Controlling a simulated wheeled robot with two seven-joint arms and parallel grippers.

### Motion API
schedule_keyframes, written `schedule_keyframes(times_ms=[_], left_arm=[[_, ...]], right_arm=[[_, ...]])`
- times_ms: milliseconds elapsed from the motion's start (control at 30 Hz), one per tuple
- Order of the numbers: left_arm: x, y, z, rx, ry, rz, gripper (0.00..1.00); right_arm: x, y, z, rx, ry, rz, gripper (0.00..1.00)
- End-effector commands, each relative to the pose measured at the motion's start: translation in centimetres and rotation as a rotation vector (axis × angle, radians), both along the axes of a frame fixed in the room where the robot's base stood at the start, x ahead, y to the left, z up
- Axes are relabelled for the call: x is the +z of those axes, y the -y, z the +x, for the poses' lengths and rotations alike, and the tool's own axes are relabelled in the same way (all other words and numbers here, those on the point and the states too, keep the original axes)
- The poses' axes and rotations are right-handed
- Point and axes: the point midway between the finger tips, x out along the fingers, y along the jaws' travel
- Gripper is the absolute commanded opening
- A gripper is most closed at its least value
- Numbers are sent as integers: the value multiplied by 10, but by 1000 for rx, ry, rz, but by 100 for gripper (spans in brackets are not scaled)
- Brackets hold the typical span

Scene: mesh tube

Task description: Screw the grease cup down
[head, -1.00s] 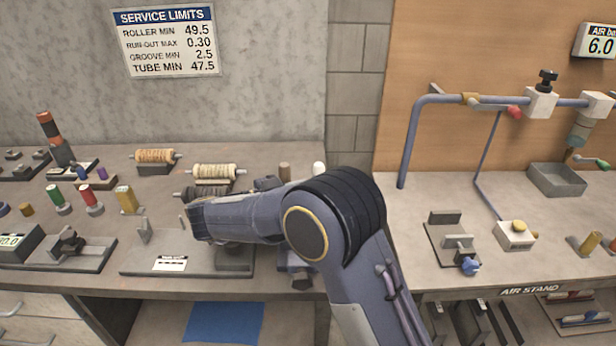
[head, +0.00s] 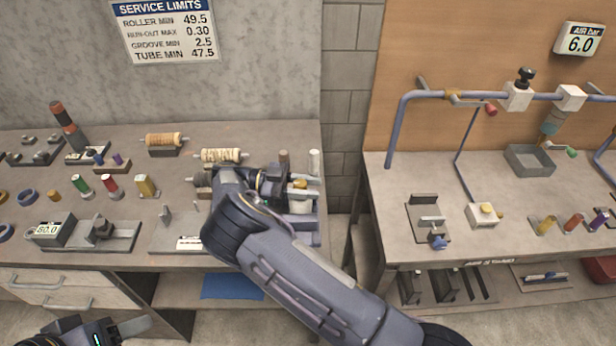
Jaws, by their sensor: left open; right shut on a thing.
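My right gripper (head: 275,184) is at the right end of the left bench, its arm reaching in from the lower right. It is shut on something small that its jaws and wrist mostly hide. A yellow piece (head: 300,184), which looks like the grease cup, shows beside the jaws above a pale block. I cannot see its thread or how far down it sits. My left gripper (head: 135,327) is open and empty at the bottom left edge, in front of the drawers and partly cut off.
Rollers (head: 166,140) on stands, coloured pegs (head: 110,185) and a gauge reading 80.0 (head: 52,230) stand left on the bench. A white post (head: 314,163) stands close behind my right gripper. A gap separates this bench from the air stand (head: 480,240).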

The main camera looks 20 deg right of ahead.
Motion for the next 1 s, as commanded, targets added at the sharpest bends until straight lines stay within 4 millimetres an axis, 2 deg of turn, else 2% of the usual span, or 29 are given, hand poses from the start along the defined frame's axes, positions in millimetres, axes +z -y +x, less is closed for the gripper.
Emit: schedule_keyframes(times_ms=[433,467,600,633,1000], left_arm=[[3,0,0,0,0,0,59],[3,0,0,0,0,0,59],[3,0,0,0,0,0,59],[3,0,0,0,0,0,59],[2,0,0,0,0,0,59]], right_arm=[[-3,-2,0,-3,-1,8,7],[-3,-2,0,-3,-1,8,31],[-3,-2,0,-3,0,7,49],[-2,-2,0,-3,0,7,52],[-1,2,0,-4,1,5,52]])
